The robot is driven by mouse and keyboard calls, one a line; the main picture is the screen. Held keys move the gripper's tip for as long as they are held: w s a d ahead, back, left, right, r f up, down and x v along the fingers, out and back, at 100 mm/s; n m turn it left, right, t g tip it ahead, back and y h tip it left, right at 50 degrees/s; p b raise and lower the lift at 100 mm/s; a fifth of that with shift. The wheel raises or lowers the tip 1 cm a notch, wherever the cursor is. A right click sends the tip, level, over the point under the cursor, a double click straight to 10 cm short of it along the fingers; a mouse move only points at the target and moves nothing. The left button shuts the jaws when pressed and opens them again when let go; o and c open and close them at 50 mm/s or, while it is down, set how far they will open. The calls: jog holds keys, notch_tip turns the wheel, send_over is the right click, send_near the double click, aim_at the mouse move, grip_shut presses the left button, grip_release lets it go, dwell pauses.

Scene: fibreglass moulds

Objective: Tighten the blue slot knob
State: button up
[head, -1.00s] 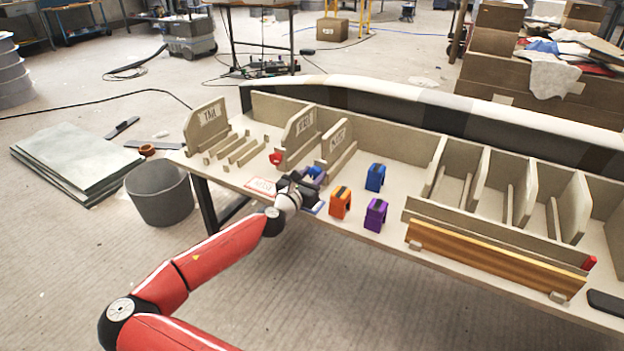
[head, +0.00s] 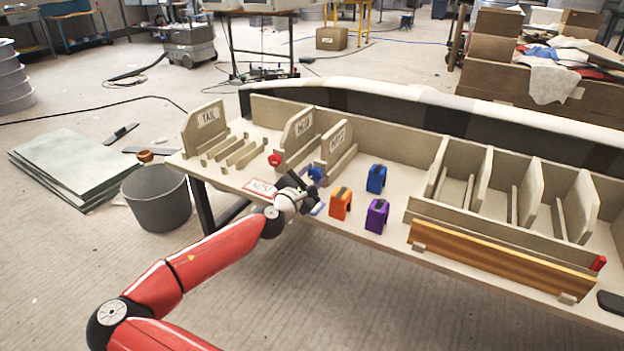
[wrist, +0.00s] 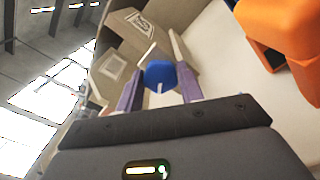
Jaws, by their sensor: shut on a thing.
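The blue slot knob (wrist: 160,75) sits between the two fingers of my gripper (wrist: 158,84) in the wrist view. Its faceted head shows, with a pale slot line on it. My gripper is shut on it. In the head view my gripper (head: 308,184) is at the front left of the bench, and a bit of the blue knob (head: 315,173) shows beyond it. What the knob is seated in is hidden.
Orange (head: 341,204), blue (head: 376,179) and purple (head: 377,216) blocks stand just right of my gripper. A red knob (head: 274,159) is at left, near upright labelled panels (head: 298,132). Empty slotted compartments (head: 470,183) fill the right.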

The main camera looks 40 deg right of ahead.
dwell(0.4)
jog(key=o, duration=1)
jog(key=shift+a, duration=0.1)
jog(key=v, duration=0.7)
jog(key=shift+s+a, duration=0.2)
jog(key=shift+a, duration=0.05)
